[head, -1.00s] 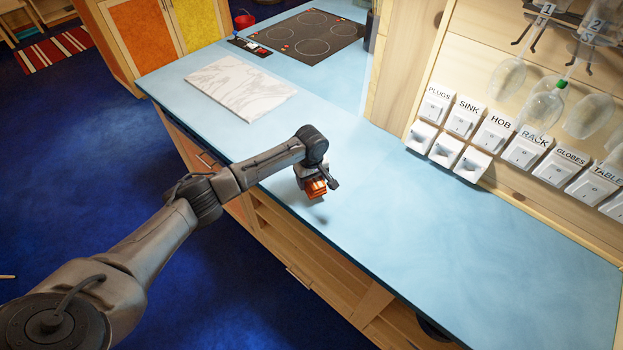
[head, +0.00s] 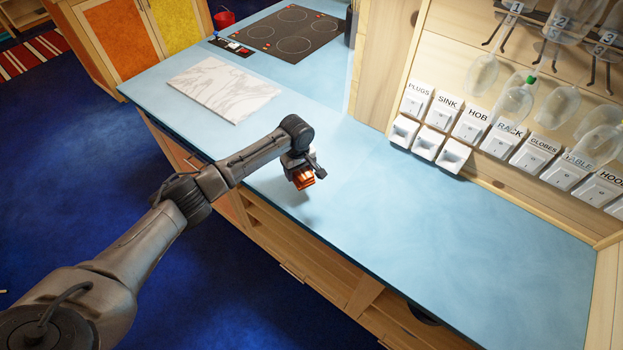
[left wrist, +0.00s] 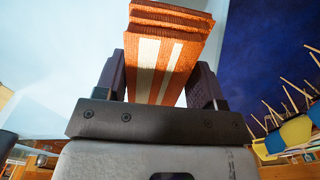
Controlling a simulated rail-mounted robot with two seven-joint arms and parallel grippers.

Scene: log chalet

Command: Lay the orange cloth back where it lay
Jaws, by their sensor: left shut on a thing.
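The orange cloth (left wrist: 166,50) is folded into a thick stack with pale stripes. My left gripper (head: 303,180) is shut on it, and the cloth (head: 304,178) hangs over the blue counter (head: 370,205), near its front edge. A shadow on the counter below suggests it is held above the surface. In the left wrist view the cloth stands between the two dark fingers of my left gripper (left wrist: 165,85). My right gripper is not in view.
A white marble board (head: 223,88) lies farther back on the counter, with a black hob (head: 291,33) beyond it. Labelled white switches (head: 470,125) and hanging glasses (head: 515,100) line the wall at right. The counter right of the gripper is bare.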

